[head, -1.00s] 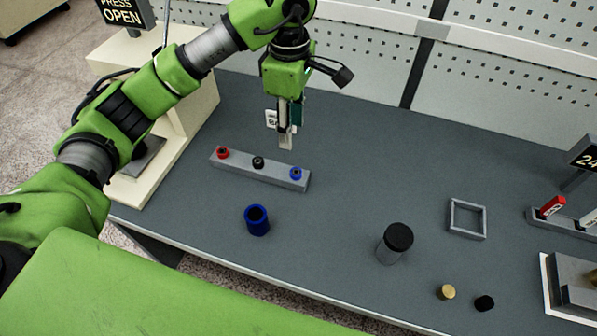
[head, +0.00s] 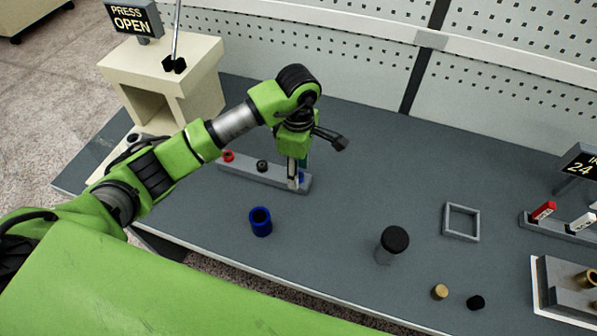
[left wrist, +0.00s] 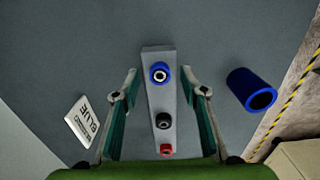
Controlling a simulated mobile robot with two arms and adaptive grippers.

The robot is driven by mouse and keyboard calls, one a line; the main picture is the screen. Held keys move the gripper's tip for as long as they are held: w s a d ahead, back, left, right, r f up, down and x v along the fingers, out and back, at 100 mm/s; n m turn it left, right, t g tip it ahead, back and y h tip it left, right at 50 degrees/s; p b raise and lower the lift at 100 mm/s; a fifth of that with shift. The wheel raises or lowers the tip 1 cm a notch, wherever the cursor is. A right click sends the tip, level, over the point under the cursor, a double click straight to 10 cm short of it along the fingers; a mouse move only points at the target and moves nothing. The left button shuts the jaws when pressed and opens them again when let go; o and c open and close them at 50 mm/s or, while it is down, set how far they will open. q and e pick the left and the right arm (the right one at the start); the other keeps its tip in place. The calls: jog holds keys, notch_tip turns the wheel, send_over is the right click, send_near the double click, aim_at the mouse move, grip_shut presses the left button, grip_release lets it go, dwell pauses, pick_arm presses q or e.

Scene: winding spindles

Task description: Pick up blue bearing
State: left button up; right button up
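The blue bearing (head: 302,178) sits at the right end of a grey rack (head: 239,174), mostly hidden behind my left gripper (head: 296,184) in the head view. In the left wrist view the blue bearing (left wrist: 160,73) is a small blue ring with a pale centre at the far end of the rack. My left gripper (left wrist: 159,84) is open there, with one finger on each side of the rack and the bearing between the fingertips. I see no contact. My right gripper is not in view.
A black bearing (head: 262,166) and a red bearing (head: 228,157) share the rack. A hollow blue cylinder (head: 260,222) stands in front. A black-topped cylinder (head: 393,244) and an open grey frame (head: 461,222) stand to the right. A "BLUE" card (left wrist: 89,118) lies beside the rack.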

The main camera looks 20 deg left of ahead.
pick_arm(q)
jog(key=shift+f, duration=0.35)
jog(key=c, duration=1)
jog(key=shift+r, duration=0.1)
